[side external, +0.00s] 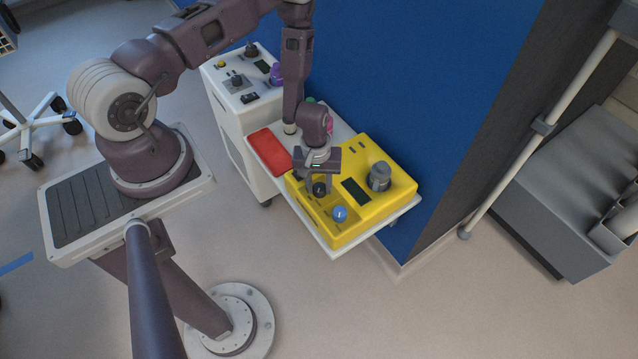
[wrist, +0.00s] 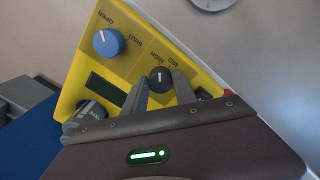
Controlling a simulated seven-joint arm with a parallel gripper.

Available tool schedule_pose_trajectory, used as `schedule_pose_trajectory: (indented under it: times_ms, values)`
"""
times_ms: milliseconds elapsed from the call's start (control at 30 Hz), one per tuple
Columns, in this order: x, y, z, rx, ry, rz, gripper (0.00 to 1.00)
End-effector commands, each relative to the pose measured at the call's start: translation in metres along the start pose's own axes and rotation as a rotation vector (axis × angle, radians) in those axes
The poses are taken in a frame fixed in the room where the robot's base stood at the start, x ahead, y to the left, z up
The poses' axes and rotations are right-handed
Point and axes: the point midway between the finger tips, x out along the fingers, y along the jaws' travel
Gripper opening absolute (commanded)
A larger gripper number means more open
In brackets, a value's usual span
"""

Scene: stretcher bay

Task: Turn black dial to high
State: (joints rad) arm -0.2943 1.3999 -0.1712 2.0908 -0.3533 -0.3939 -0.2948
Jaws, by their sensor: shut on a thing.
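The yellow box (side external: 375,215) sits on a white shelf, and its face (wrist: 125,65) fills the upper part of the wrist view. The black dial (wrist: 160,75) has a light pointer mark and printed labels around it, HIGH and MED among them. The pointer faces roughly up in the wrist view, near these labels; its exact setting is hard to read. My gripper (wrist: 161,84) is shut on the black dial, one finger on each side. In the side view my gripper (side external: 319,185) points down over the black dial (side external: 320,189), partly covering it.
A blue dial (side external: 340,213) marked OPEN and SHUT, a dark display (side external: 355,191) and a grey knob (side external: 379,176) share the box. A red flat object (side external: 270,150) lies beside it on the shelf. A white cabinet (side external: 240,125) and blue wall (side external: 420,100) stand behind.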

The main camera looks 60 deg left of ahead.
Motion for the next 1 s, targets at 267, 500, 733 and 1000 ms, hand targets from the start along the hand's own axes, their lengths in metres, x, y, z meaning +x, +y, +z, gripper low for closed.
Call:
schedule_pose_trajectory:
  times_ms: [267,500,733,1000]
  values:
    - [-0.0010,0.0012,-0.0005,-0.086,0.005,0.002,0.00]
    - [-0.0010,0.0013,-0.0007,-0.107,0.007,0.003,0.00]
    - [-0.0010,0.0014,-0.0007,-0.108,0.007,0.003,0.00]
    - [-0.0006,0.0010,-0.0005,-0.106,0.006,0.002,0.55]
